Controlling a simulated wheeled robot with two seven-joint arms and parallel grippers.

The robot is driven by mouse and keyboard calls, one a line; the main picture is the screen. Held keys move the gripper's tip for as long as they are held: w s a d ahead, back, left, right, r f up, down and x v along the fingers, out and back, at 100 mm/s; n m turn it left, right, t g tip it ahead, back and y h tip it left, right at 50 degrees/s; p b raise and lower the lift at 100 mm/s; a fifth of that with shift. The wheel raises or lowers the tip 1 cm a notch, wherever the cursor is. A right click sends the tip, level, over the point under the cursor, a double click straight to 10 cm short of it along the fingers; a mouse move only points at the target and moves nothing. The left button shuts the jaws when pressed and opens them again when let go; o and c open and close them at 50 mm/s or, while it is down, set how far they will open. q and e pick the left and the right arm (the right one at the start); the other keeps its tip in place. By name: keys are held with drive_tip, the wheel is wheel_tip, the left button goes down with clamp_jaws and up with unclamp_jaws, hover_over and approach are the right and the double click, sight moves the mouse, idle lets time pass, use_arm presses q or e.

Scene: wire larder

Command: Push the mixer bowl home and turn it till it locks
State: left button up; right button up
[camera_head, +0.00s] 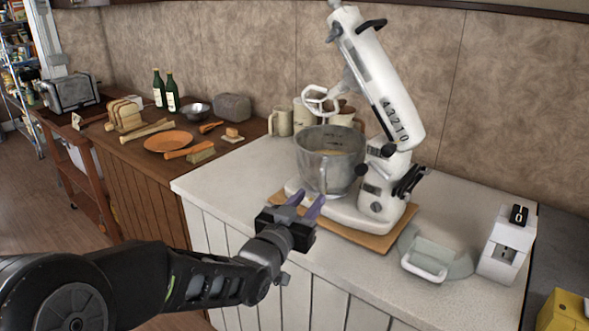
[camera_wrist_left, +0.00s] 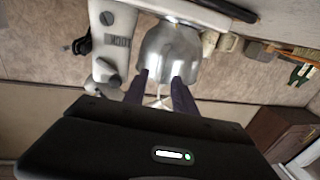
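The steel mixer bowl (camera_head: 328,163) sits on the base of the white stand mixer (camera_head: 374,80), whose head is tilted up. Something pale shows inside the bowl. My left gripper (camera_head: 308,207) is in front of the bowl at the counter's front edge, its two purple fingers apart with nothing between them. In the left wrist view, the bowl (camera_wrist_left: 170,55) lies just beyond the fingertips (camera_wrist_left: 158,80); I cannot tell whether they touch it. How the bowl's foot sits in the base is hidden. My right gripper is not in view.
The mixer stands on a wooden board (camera_head: 375,240). To its right are a clear bowl guard with a white handle (camera_head: 424,267) and a white device (camera_head: 507,246). Mugs (camera_head: 281,122) stand behind the bowl. A wooden counter at left holds bread (camera_head: 125,114) and an orange plate (camera_head: 168,141).

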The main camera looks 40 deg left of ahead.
sight(321, 182)
use_arm(q)
drive_tip(key=p+x, duration=0.2)
drive_tip(key=x, duration=0.4)
drive_tip(key=shift+w+a, duration=0.1)
drive_tip(key=shift+w, duration=0.3)
drive_tip(key=shift+b, duration=0.3)
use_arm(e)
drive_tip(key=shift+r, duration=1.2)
use_arm(q)
clamp_jaws()
drive_tip(key=shift+r, duration=0.25)
